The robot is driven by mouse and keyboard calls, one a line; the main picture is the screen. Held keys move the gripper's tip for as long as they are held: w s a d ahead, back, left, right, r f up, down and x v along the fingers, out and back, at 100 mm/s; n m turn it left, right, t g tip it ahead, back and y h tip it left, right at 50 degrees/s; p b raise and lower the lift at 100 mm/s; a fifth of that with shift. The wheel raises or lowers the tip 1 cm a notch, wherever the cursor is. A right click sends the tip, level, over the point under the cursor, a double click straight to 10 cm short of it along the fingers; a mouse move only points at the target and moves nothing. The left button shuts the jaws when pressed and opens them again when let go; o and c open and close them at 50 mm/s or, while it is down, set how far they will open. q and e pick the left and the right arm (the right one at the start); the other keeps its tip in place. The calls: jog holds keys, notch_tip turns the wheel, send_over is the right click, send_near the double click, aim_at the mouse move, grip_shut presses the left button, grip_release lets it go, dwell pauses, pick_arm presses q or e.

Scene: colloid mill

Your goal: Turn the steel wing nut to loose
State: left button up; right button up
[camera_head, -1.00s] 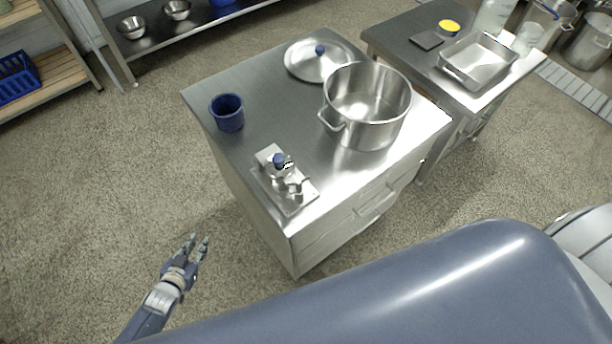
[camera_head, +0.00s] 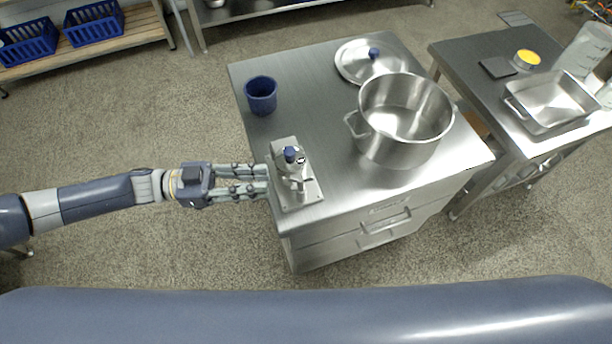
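The small steel colloid mill (camera_head: 293,180) with a blue knob on top stands on its plate at the front left corner of the steel cabinet. The steel wing nut is too small to make out on it. My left gripper (camera_head: 266,180) comes in from the left, level with the mill, its fingertips at the cabinet's left edge close beside the mill's plate. Its two fingers are apart with a gap between them and nothing visible in it. Whether a fingertip touches the mill cannot be told. My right gripper is out of the picture.
On the cabinet top (camera_head: 312,92) are a blue cup (camera_head: 261,95), a large steel pot (camera_head: 400,145) and a lid (camera_head: 366,66). A second table (camera_head: 465,62) at the right holds a steel tray (camera_head: 550,104).

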aim_at(297, 180)
pick_arm(q)
jog(key=d, duration=0.8)
jog(key=shift+w+d, duration=0.2)
jog(key=shift+d, duration=0.15)
jog(key=shift+c, duration=0.5)
grip_shut()
